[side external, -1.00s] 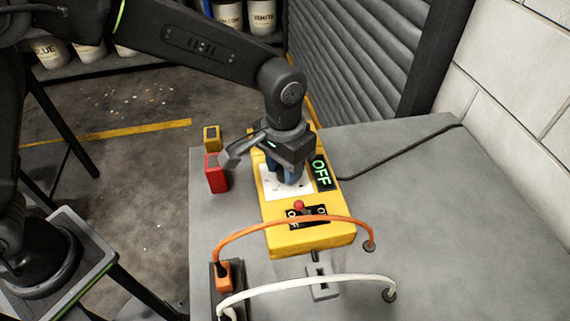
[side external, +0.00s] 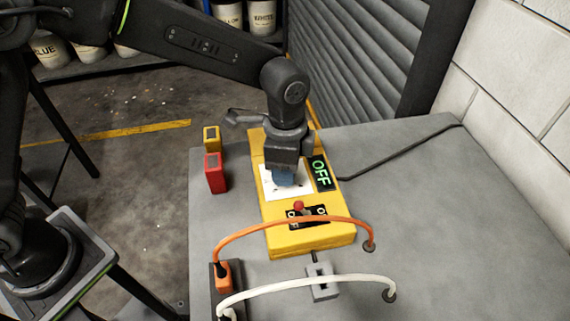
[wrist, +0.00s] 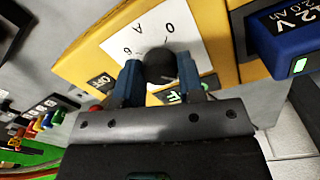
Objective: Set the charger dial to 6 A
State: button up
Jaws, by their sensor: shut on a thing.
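The yellow charger (side external: 300,241) lies on the grey bench with a white dial plate (side external: 304,190) on top. My gripper (side external: 285,178) points down over the plate. In the wrist view its blue fingers (wrist: 167,78) are shut on the black dial knob (wrist: 160,66), one on each side. Printed marks, including a 0, show on the plate (wrist: 140,37); the knob's pointer cannot be made out. The charger's display (side external: 321,173) reads OFF in green. A red-tipped toggle switch (side external: 299,206) stands on a black label at the charger's front.
A red block (side external: 215,175) and a yellow block (side external: 211,137) stand left of the charger. An orange cable (side external: 290,222) and a white cable (side external: 300,281) arch across the front. A blue battery (wrist: 285,35) shows in the wrist view.

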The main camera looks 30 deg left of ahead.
jog(key=m, duration=1.3)
jog(key=shift+m, duration=0.4)
jog(key=m, duration=0.7)
jog(key=shift+y, duration=0.3)
jog(key=m, duration=0.6)
jog(key=shift+m+t, duration=0.3)
jog(key=shift+d, duration=0.1)
jog(key=o, duration=0.9)
jog(key=r, duration=1.4)
jog(key=shift+s+d, duration=0.1)
jog(key=shift+d, duration=0.1)
